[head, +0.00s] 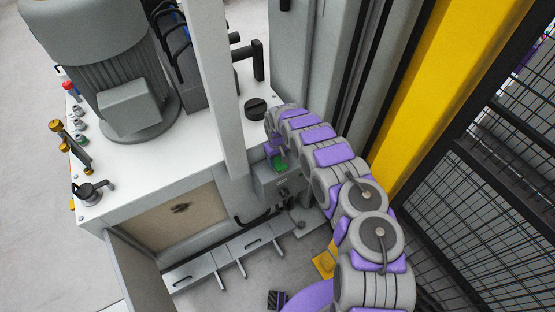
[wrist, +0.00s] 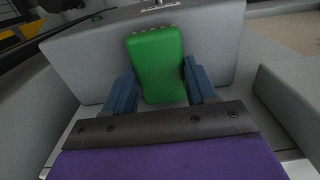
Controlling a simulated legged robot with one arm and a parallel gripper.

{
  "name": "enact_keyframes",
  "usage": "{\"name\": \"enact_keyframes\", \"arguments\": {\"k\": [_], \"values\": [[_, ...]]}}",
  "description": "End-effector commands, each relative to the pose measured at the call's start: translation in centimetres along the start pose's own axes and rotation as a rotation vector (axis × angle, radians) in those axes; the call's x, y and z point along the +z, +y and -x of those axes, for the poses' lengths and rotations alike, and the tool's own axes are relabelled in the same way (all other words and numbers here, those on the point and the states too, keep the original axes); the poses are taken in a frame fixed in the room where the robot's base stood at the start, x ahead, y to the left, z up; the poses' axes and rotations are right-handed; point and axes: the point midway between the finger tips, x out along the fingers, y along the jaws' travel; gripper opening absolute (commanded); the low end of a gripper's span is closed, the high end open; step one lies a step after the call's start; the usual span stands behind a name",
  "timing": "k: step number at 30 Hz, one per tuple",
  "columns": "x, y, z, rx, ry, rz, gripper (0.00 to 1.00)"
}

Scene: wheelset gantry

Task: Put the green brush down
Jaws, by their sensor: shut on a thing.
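The green brush (wrist: 157,62) shows in the wrist view as a green block with rounded corners. My gripper (wrist: 160,84) is shut on it, with one blue finger at each side. The fingers hide parts of its sides. Behind the brush is a grey panel (wrist: 85,55); I cannot tell whether the brush touches it. In the head view a small part of the brush (head: 281,163) shows at the end of my arm, next to a grey box (head: 279,186) on the machine's side. My arm hides the rest.
A white-topped machine cabinet (head: 205,150) with a large grey motor (head: 125,90) stands left of my gripper. A grey post (head: 213,75) rises close by. A yellow column (head: 435,85) and black mesh fence (head: 500,170) are on the right. Grey slotted plates (head: 225,258) lie low in front.

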Motion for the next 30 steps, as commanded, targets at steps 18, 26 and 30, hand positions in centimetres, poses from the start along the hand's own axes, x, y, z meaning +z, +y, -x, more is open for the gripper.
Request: {"name": "enact_keyframes", "arguments": {"k": [18,26,30], "values": [[0.0,0.1,0.1,0.0,0.002,0.0,0.82],[-0.2,0.2,2.6,0.004,0.006,0.0,0.82],[-0.1,0.1,5.3,0.004,0.005,0.0,0.82]]}}
